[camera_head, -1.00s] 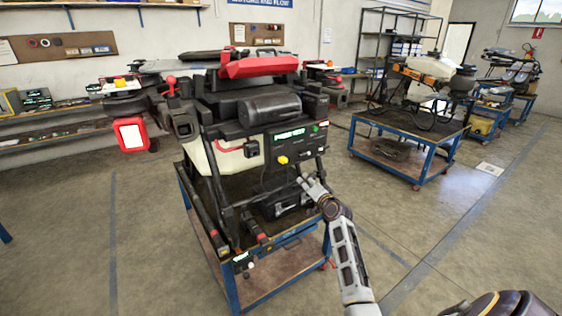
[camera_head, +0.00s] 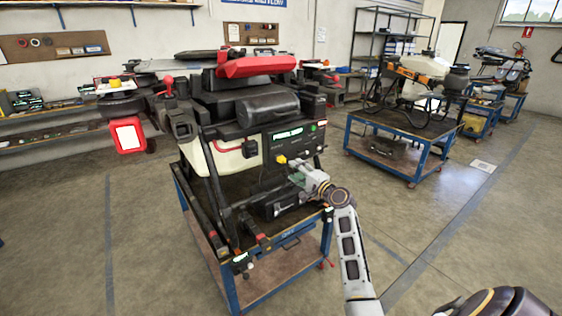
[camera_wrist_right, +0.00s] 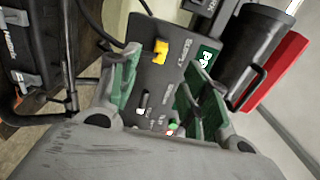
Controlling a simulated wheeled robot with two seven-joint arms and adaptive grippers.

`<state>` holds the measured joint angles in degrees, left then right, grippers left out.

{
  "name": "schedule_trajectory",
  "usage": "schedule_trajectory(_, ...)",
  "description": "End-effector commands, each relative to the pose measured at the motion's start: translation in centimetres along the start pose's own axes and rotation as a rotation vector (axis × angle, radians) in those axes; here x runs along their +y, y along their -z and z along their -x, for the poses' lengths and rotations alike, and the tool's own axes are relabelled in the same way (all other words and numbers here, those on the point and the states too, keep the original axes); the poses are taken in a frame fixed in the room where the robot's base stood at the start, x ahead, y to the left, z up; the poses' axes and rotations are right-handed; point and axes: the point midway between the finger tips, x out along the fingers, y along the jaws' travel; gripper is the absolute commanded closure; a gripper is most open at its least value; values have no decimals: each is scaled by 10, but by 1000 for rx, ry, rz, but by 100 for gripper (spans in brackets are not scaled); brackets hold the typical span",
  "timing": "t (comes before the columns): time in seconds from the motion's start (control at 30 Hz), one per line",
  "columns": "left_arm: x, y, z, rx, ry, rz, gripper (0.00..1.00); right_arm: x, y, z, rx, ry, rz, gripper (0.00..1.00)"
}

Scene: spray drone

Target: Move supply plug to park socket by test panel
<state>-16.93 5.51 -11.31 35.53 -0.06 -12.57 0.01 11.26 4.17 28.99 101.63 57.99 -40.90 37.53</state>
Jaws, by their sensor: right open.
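The test panel (camera_head: 300,139) is a dark upright face with a lit green display, on the front of the drone (camera_head: 265,110). A yellow plug (camera_head: 281,160), likely the supply plug, sits on its lower left; it also shows in the right wrist view (camera_wrist_right: 160,47). A dark cable runs near it. My right gripper (camera_head: 297,172) is in front of the panel, just right of and below the plug. In the right wrist view its green-padded fingers (camera_wrist_right: 166,66) are apart, with the plug beyond the tips and nothing held. I cannot make out the park socket. My left gripper is out of view.
The drone stands on a blue-framed cart (camera_head: 232,291), with black legs around the panel's lower side. A black box (camera_head: 285,204) lies below the panel. A second cart (camera_head: 425,167) stands at the right. The floor between is clear.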

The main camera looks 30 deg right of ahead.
Motion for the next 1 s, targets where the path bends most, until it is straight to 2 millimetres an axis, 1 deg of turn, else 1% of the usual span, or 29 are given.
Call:
schedule_trajectory(0.37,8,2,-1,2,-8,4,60,0,0,-3,1,0,2,54)
schedule_trajectory(0.63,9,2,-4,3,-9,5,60,1,0,-18,1,1,1,54)
schedule_trajectory(0.77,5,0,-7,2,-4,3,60,1,0,-30,0,0,2,54)
schedule_trajectory(1.0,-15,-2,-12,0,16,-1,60,1,0,-51,0,1,1,54)
